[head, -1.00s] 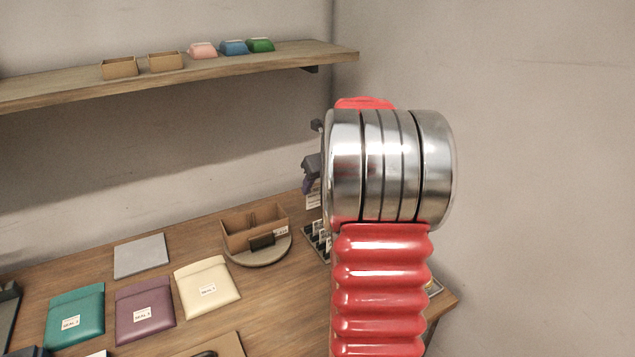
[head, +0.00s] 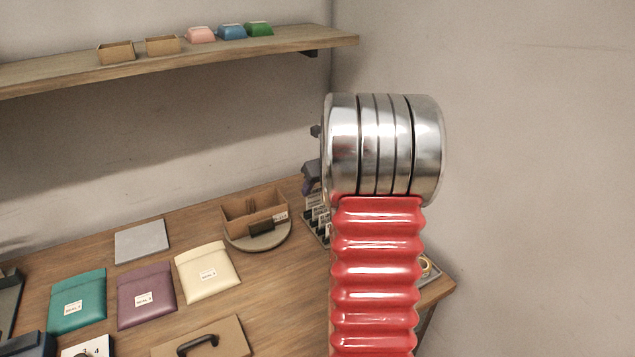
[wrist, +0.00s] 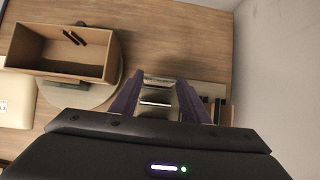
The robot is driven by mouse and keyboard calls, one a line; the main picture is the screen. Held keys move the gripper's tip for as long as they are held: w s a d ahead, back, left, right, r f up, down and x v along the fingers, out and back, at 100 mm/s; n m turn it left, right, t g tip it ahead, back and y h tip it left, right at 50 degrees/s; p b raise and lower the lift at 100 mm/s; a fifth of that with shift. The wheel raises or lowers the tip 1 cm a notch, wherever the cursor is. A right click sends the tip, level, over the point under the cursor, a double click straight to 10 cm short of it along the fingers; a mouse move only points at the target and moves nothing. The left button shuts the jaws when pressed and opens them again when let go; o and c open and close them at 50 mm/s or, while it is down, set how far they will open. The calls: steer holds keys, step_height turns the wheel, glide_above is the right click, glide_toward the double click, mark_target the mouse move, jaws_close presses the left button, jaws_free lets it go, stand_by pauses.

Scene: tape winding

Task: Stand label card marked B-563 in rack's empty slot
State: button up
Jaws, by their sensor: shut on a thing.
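My gripper (wrist: 160,80) is shut, with its purple fingers on either side of a thin pale card (wrist: 156,102) seen nearly edge-on in the wrist view. I take it to be the label card; its marking cannot be read. In the head view my gripper (head: 311,174) is mostly hidden behind my red and silver arm, above the rack. The dark rack (head: 318,234) stands at the right of the table with several white cards in it. My arm hides its right part, so I cannot make out the empty slot.
A brown divided box (head: 240,222) sits on a round grey base left of the rack. Teal (head: 78,303), purple (head: 146,297) and cream (head: 208,274) pouches lie left of it. A wall shelf (head: 180,62) holds small bins. A roll of tape (head: 427,266) lies near the right edge.

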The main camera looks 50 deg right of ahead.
steer(key=shift+f, duration=0.8)
stand_by(0.4)
stand_by(0.6)
steer(key=o, duration=1.4)
steer(key=shift+c, duration=0.2)
steer(key=v, duration=1.4)
